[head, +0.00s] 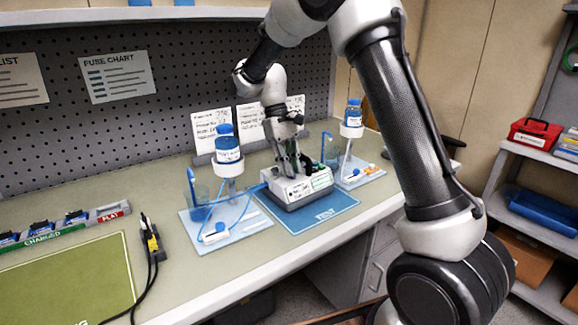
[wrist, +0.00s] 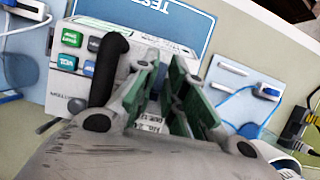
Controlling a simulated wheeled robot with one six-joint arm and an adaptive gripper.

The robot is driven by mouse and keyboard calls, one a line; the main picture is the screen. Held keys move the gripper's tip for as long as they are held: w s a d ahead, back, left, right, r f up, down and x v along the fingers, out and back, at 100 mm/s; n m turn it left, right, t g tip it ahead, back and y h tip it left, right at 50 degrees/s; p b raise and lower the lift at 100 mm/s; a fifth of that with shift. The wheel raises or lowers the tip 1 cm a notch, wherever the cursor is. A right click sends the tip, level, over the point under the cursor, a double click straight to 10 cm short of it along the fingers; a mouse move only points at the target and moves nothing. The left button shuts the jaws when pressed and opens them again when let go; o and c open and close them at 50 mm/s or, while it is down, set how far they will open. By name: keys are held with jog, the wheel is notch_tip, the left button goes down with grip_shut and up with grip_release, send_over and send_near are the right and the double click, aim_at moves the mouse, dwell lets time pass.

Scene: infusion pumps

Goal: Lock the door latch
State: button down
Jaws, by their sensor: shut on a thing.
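The infusion pump (head: 294,188) is a white and grey box with coloured buttons, standing on a blue TEST mat (head: 325,217). Its green and blue buttons also show on the pump in the wrist view (wrist: 72,88). My gripper (head: 290,168) reaches down onto the pump from above. In the wrist view my gripper (wrist: 172,85) has its green-padded fingers close together at the pump, with a narrow gap. They are shut on what seems to be the door latch, mostly hidden between the pads. I cannot tell the latch's position. A dark curved bar (wrist: 108,70) is left of the fingers.
Drip stands with blue-capped bottles stand left (head: 228,150) and right (head: 353,118) of the pump, on pale trays. A black and yellow plug (head: 151,240) with cables lies at left, near the battery rack (head: 70,225) and green mat (head: 70,275). Bare bench lies along the front edge.

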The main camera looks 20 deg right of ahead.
dwell(0.5)
jog(key=c, duration=1.8)
grip_release()
jog(key=v, duration=1.2)
